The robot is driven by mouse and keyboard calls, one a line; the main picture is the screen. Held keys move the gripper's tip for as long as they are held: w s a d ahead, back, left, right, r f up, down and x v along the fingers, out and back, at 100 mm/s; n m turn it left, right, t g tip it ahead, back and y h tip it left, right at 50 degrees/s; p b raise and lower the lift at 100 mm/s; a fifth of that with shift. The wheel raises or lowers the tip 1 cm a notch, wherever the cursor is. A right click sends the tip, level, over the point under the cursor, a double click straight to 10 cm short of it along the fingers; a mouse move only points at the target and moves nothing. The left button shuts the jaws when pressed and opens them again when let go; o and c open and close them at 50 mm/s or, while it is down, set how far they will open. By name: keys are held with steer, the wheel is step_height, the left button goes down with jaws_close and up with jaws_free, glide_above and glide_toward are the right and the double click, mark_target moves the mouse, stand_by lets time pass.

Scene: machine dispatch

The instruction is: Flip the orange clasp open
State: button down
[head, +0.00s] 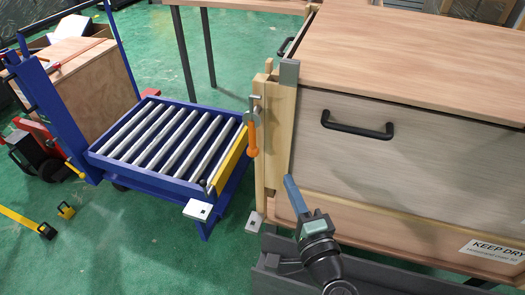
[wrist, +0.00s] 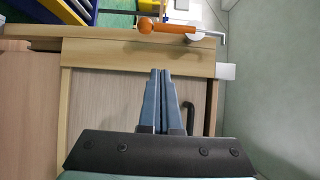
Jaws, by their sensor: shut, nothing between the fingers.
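The orange clasp (head: 253,138) is on the wooden corner post of the large crate (head: 400,140) in the head view. Its orange handle hangs down, with a grey metal hook part above it. In the wrist view the clasp (wrist: 165,27) lies across the top, with a round orange end at left and a metal rod at right. My gripper (head: 290,181) is in front of the crate, below and right of the clasp, and apart from it. In the wrist view its blue fingers (wrist: 162,75) are together, with nothing between them, pointing toward the post.
A blue cart with metal rollers (head: 165,142) stands left of the crate, close to the clasp side. The crate has a black handle (head: 357,131) and a grey base (head: 265,285). Green floor (head: 130,245) is open at lower left.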

mark_target(254, 129)
steer(key=a+x, duration=0.2)
steer(key=x, duration=0.9)
steer(key=shift+s+a, duration=0.2)
steer(key=shift+a, duration=0.2)
steer(key=shift+f, duration=0.1)
steer(key=shift+a+f+m+b, duration=0.1)
steer(key=shift+a+m+b, duration=0.15)
steer(key=shift+b, duration=0.6)
